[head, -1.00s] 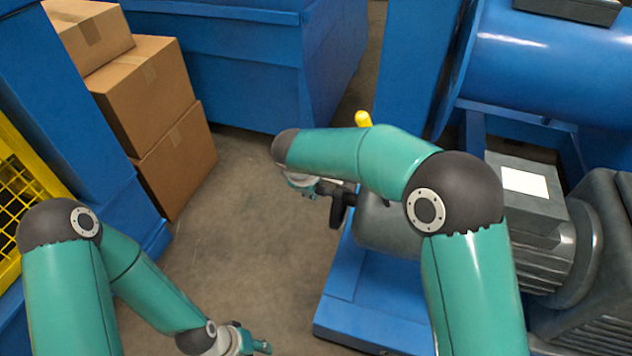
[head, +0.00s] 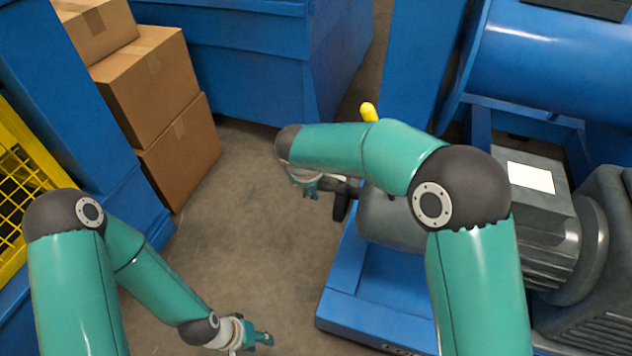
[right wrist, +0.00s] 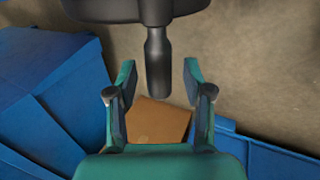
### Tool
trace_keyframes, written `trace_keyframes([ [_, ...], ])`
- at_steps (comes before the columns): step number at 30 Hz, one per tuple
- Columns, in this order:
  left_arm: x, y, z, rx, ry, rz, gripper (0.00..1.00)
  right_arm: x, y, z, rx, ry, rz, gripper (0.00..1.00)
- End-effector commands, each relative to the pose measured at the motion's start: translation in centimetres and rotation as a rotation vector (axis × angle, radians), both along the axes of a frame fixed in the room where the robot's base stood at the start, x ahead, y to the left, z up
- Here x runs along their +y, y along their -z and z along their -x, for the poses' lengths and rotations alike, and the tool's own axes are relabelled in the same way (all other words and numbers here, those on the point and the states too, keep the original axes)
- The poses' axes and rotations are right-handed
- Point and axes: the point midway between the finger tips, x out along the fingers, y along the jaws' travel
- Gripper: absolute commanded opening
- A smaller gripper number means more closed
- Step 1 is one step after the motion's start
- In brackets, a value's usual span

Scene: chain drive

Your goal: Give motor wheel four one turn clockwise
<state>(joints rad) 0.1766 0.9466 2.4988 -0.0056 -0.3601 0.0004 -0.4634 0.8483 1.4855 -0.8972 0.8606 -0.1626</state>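In the head view, a grey motor (head: 385,222) sits on a blue base, partly hidden by my right arm. A dark wheel part (head: 341,203) shows at its left end. In the right wrist view, the dark wheel (right wrist: 135,8) is at the top, and its dark handle (right wrist: 158,70) points down between my right gripper's fingers (right wrist: 158,75). Those fingers are open, with a gap on each side of the handle. My right gripper (head: 308,188) is partly hidden under its arm in the head view. My left gripper (head: 262,340) hangs low over the floor; its finger opening is unclear. No wheel number is readable.
Cardboard boxes (head: 180,150) are stacked at the left, beside a yellow mesh guard (head: 25,170). Blue machinery (head: 235,60) stands behind, and a large blue cylinder (head: 560,60) is at the upper right. A yellow knob (head: 368,111) shows behind my right arm. Bare floor (head: 240,220) lies between.

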Motion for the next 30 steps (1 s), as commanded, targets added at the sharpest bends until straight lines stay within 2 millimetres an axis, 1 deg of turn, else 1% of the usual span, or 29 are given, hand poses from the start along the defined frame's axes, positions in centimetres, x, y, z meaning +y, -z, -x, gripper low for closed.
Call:
trace_keyframes([
  [5, 0.0, -0.1, 0.0, 0.0, 0.0, 0.0, 0.4, 0.0, -0.3, 0.0, -0.003, 0.0, -0.001, 0.51],
  [8, 0.0, -0.1, 0.0, 0.0, 0.0, 0.0, 0.4, 0.2, -1.0, 0.2, -0.005, -0.001, -0.002, 0.51],
  [11, 0.0, -0.1, 0.0, 0.0, 0.0, 0.0, 0.4, 0.4, -2.2, 0.8, -0.006, -0.002, -0.001, 0.51],
  [21, 0.0, -0.1, 0.0, 0.0, 0.0, 0.0, 0.4, 1.5, -8.1, 3.5, -0.004, -0.001, -0.003, 0.51],
  [25, 0.0, 0.0, 0.0, 0.0, 0.0, 0.0, 0.4, 1.8, -9.7, 4.2, -0.003, -0.001, -0.001, 0.51],
  [30, 0.0, 0.0, 0.0, 0.0, 0.0, 0.0, 0.4, 2.0, -10.7, 4.7, 0.0, 0.0, -0.001, 0.51],
])
